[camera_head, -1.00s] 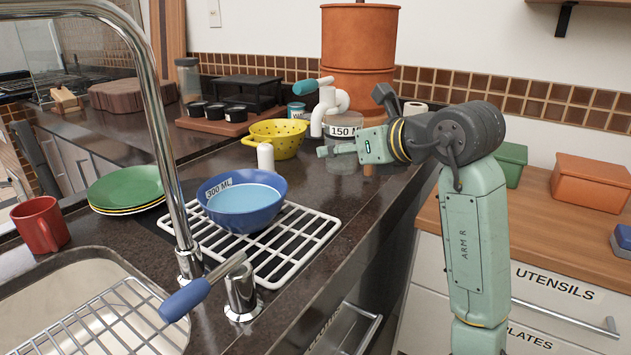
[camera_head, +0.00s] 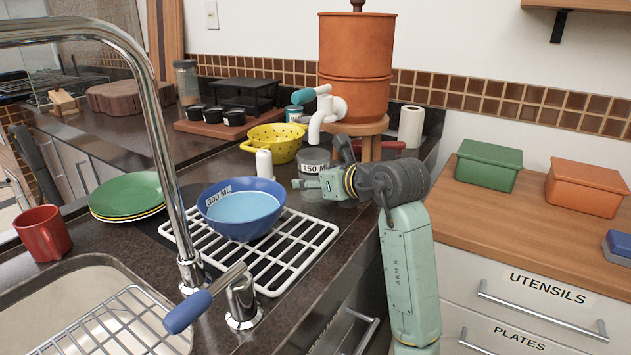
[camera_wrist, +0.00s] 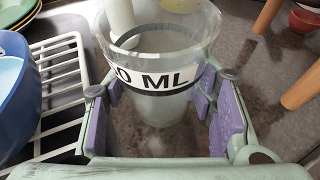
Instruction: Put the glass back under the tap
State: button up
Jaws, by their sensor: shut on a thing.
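The clear glass (camera_head: 316,159), labelled 150 ML, is upright in my gripper, low over the counter. The glass (camera_wrist: 165,45) also fills the middle of the wrist view, between the purple pads. My gripper (camera_head: 311,186) is shut on it from the front; its jaws also show in the wrist view (camera_wrist: 166,104). The white tap (camera_head: 318,121) with a teal handle sticks out of the terracotta water filter (camera_head: 354,65). In the head view its spout ends just above the glass; exact alignment in depth is unclear. Contact between glass base and counter is also unclear.
A blue bowl (camera_head: 240,226) of water sits on the white rack (camera_head: 293,262), left of my gripper. A yellow colander (camera_head: 277,138) and a white cylinder (camera_head: 264,164) stand nearby. The filter's wooden stand (camera_head: 370,128) has legs close to the glass's right.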

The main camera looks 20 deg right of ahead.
jog(key=shift+f, duration=0.55)
jog(key=shift+f, duration=0.15)
jog(key=o, duration=1.6)
jog(key=shift+s+r, duration=0.1)
jog(key=shift+r, duration=0.15)
jog(key=b+v, duration=0.1)
jog(key=v, duration=1.1)
jog(key=shift+d+f+b, duration=0.1)
jog(key=shift+f+b, duration=0.05)
jog(key=shift+b, duration=0.25)
